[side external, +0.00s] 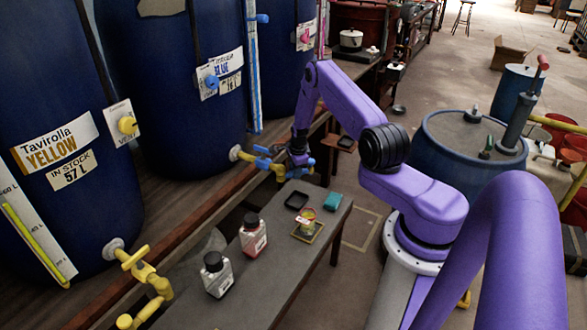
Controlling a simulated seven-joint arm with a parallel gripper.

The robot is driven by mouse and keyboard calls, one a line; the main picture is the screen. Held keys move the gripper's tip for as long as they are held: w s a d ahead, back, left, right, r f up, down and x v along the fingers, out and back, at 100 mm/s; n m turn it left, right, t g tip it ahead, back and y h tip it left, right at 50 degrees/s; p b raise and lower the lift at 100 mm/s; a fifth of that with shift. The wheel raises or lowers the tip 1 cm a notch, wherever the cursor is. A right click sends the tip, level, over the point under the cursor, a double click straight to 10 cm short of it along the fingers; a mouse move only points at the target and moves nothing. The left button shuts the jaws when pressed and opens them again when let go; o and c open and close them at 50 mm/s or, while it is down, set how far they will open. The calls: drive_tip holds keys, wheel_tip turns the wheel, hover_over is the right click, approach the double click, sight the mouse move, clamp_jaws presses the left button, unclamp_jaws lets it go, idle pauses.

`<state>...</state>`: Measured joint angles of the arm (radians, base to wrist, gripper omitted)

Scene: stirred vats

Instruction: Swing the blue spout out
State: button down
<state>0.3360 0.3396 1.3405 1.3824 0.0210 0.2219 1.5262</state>
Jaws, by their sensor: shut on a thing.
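The blue spout (265,162) sticks out low from the dark blue vat labelled BLUE (180,100). The fingers are dark and small here, so the exact grip point is hidden.
A grey bench (265,270) below holds two dark-capped bottles, a small jar on a yellow-edged tray (307,232), a black dish and a teal block (333,201). The yellow vat's spout (150,278) juts out at lower left. A blue drum (450,150) stands at right.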

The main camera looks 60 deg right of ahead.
drive_tip(key=shift+s+a+m+g+h, duration=0.25)
drive_tip(key=shift+a+m, duration=0.55)
drive_tip(key=shift+m, duration=0.95)
drive_tip(key=shift+s+a+m+g, duration=0.35)
drive_tip(key=shift+a+m, duration=0.4)
drive_tip(key=shift+m, duration=1.05)
drive_tip(key=shift+s+a+m+g+h, duration=0.25)
drive_tip(key=shift+a+m, duration=0.55)
drive_tip(key=shift+m, duration=0.95)
drive_tip(key=c, duration=0.9)
unclamp_jaws()
drive_tip(key=v, duration=1.7)
drive_tip(key=shift+r, duration=0.25)
